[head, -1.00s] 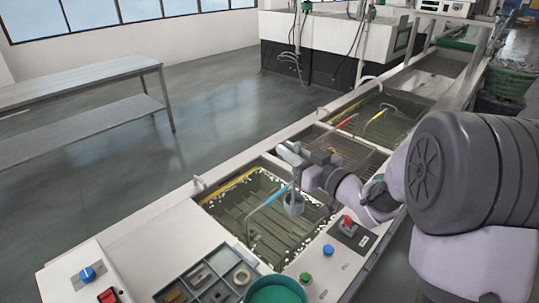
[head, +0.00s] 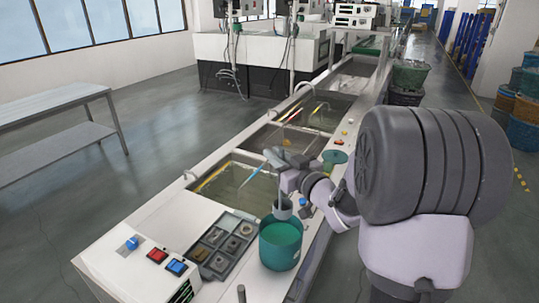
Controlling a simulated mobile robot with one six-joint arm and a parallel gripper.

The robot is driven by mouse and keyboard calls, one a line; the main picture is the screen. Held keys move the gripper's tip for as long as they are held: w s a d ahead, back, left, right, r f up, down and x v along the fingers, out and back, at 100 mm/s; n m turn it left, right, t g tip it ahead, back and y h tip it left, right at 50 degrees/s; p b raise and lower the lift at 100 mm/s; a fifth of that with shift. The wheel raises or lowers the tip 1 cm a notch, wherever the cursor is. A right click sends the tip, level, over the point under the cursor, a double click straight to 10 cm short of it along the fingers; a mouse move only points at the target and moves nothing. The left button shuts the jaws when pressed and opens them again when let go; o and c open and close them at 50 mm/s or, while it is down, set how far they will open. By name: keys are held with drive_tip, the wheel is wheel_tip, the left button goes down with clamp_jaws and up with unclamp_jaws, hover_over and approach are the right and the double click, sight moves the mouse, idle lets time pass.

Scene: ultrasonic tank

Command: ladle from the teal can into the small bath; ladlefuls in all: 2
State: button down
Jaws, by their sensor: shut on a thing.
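The teal can (head: 281,250) stands open at the near end of the tank line, with dark green liquid or interior showing. My gripper (head: 286,177) is shut on the ladle, above the can. The ladle's grey cup (head: 282,213) hangs upright at the far rim of the can's mouth; I cannot tell whether it is above the opening or partly in it, and its contents are hidden. I cannot tell for certain which bath is the small one.
A grey compartment tray (head: 208,262) with small parts sits left of the can. A control panel with blue and red buttons (head: 157,255) is further left. A green disc (head: 335,156) lies behind my gripper. More baths (head: 300,137) run away behind. A bench (head: 60,105) stands left.

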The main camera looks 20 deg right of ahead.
sight(280, 210)
wheel_tip(280, 210, down, 18)
drive_tip(key=b, duration=1.6)
drive_tip(key=shift+a+r, duration=0.1)
drive_tip(key=shift+r, duration=0.25)
wheel_tip(280, 210, up, 18)
drive_tip(key=p, duration=1.1)
drive_tip(key=shift+f+p, duration=0.25)
drive_tip(key=shift+p, duration=0.1)
